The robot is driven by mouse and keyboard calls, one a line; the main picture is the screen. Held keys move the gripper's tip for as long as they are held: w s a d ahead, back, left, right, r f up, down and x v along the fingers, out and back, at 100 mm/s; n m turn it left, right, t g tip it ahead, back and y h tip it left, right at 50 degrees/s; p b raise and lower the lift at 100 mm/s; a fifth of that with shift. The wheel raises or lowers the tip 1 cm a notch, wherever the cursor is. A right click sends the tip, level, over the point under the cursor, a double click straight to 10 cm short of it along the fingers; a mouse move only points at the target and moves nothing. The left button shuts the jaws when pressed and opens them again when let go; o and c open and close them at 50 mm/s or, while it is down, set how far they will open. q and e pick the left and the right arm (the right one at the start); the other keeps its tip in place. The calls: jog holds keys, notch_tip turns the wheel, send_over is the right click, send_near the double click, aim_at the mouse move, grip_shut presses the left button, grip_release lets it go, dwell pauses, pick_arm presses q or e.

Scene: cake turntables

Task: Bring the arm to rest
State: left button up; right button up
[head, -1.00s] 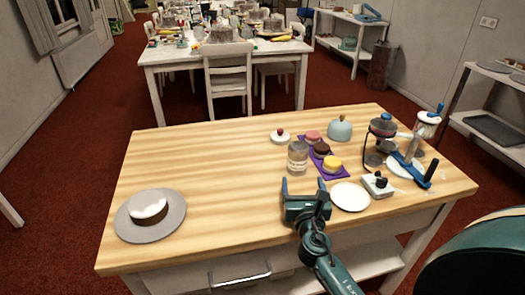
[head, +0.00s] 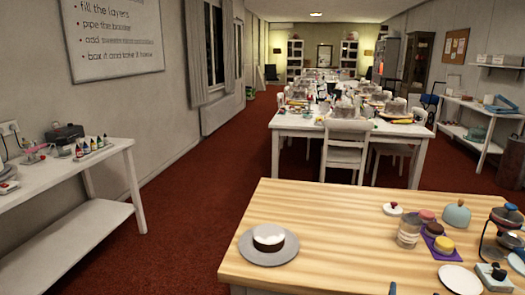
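Only a small blue tip (head: 393,288) shows at the bottom edge of the head view, over the wooden table's front. It seems to be a fingertip of my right gripper; the rest of that gripper and its arm are out of the picture, so I cannot tell whether it is open or shut. My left gripper and arm are not in view. A dark cake with a white top (head: 268,237) sits on a round grey plate (head: 285,253) at the table's left.
The wooden table (head: 335,225) is bare in the middle. A jar (head: 409,232), small cakes on a purple mat (head: 430,230), a white plate (head: 460,279) and a blue dome (head: 456,215) stand at its right. A white side table (head: 75,213) is at left.

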pick_arm(q)
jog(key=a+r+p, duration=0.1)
jog(key=p, duration=0.2)
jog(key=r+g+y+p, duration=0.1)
jog(key=p, duration=0.2)
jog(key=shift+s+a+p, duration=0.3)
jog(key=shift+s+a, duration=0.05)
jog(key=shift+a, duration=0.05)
pick_arm(e)
jog(key=s+a+f+m+g+y, duration=0.2)
jog(key=s+a+m+y, duration=0.3)
jog(key=s+a+m, duration=0.5)
jog(key=s+a+f+m+g+y, duration=0.3)
jog(key=s+a+m+y, duration=0.3)
jog(key=m, duration=1.1)
jog(key=s+a+f, duration=0.1)
jog(key=s+a, duration=0.3)
jog(key=a, duration=0.1)
jog(key=shift+s+m+g, duration=0.2)
jog(key=shift+m+g, duration=0.1)
jog(key=shift+m, duration=0.1)
